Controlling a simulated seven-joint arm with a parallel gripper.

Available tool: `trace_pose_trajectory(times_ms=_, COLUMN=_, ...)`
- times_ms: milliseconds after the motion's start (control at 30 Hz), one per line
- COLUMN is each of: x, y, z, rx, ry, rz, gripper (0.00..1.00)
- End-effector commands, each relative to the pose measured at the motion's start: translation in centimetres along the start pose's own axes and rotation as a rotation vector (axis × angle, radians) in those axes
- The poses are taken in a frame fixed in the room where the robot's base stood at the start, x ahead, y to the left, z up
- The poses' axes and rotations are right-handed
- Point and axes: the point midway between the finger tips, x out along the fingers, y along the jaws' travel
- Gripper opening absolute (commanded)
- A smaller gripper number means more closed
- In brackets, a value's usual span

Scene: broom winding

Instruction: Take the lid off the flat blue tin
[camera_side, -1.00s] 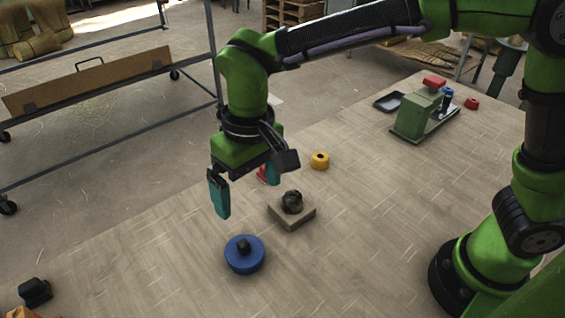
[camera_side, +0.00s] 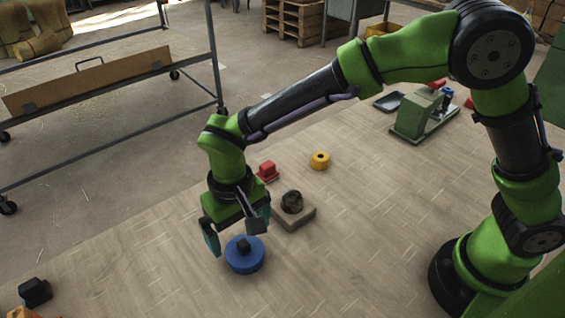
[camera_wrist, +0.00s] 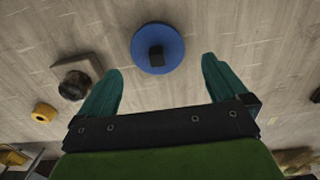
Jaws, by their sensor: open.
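The flat blue tin (camera_side: 245,262) stands on the wooden table with its blue lid on top. A black block-shaped knob (camera_side: 243,245) sits in the middle of the lid. My gripper (camera_side: 238,238) is open and empty, low behind the tin in the side view. In the wrist view the blue lid (camera_wrist: 172,50) lies beyond the fingertips, roughly centred between the two teal fingers of my gripper (camera_wrist: 160,72). The knob (camera_wrist: 156,57) is not between the fingers. The tin's body is hidden under the lid in the wrist view.
A square block with a dark round piece (camera_side: 292,202) stands close right of my gripper. A red piece (camera_side: 267,170) and a yellow ring (camera_side: 320,160) lie farther back. A green device (camera_side: 423,115) and dark tray (camera_side: 389,102) are at the back right.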

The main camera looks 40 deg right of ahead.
Motion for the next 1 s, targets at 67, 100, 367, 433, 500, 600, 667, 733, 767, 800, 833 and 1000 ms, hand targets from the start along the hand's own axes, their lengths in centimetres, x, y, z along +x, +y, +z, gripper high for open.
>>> trace_pose_trajectory(times_ms=67, x=0.7, y=0.1, z=0.0, rx=0.001, ry=-0.003, rz=0.002, gripper=1.00)
trace_pose_trajectory(times_ms=100, x=1.2, y=0.2, z=0.0, rx=0.001, ry=-0.003, rz=0.003, gripper=1.00)
trace_pose_trajectory(times_ms=367, x=4.8, y=0.5, z=0.0, rx=0.000, ry=-0.003, rz=0.003, gripper=1.00)
trace_pose_trajectory(times_ms=433, x=5.2, y=0.4, z=0.0, rx=0.000, ry=-0.001, rz=0.001, gripper=1.00)
trace_pose_trajectory(times_ms=500, x=5.3, y=0.4, z=0.0, rx=0.001, ry=-0.001, rz=0.001, gripper=1.00)
trace_pose_trajectory(times_ms=600, x=5.3, y=0.4, z=0.0, rx=0.001, ry=-0.001, rz=0.000, gripper=1.00)
trace_pose_trajectory(times_ms=667, x=5.2, y=0.4, z=0.0, rx=0.001, ry=-0.001, rz=0.000, gripper=1.00)
trace_pose_trajectory(times_ms=733, x=5.2, y=0.4, z=0.0, rx=0.001, ry=-0.001, rz=0.000, gripper=0.91)
trace_pose_trajectory(times_ms=767, x=5.2, y=0.4, z=0.0, rx=0.000, ry=-0.001, rz=0.000, gripper=0.86)
trace_pose_trajectory(times_ms=800, x=5.2, y=0.4, z=0.0, rx=0.000, ry=-0.001, rz=0.000, gripper=0.80)
trace_pose_trajectory(times_ms=833, x=5.2, y=0.4, z=0.0, rx=0.000, ry=-0.001, rz=0.000, gripper=0.76)
trace_pose_trajectory(times_ms=1000, x=5.2, y=0.4, z=0.0, rx=0.000, ry=0.000, rz=0.000, gripper=0.57)
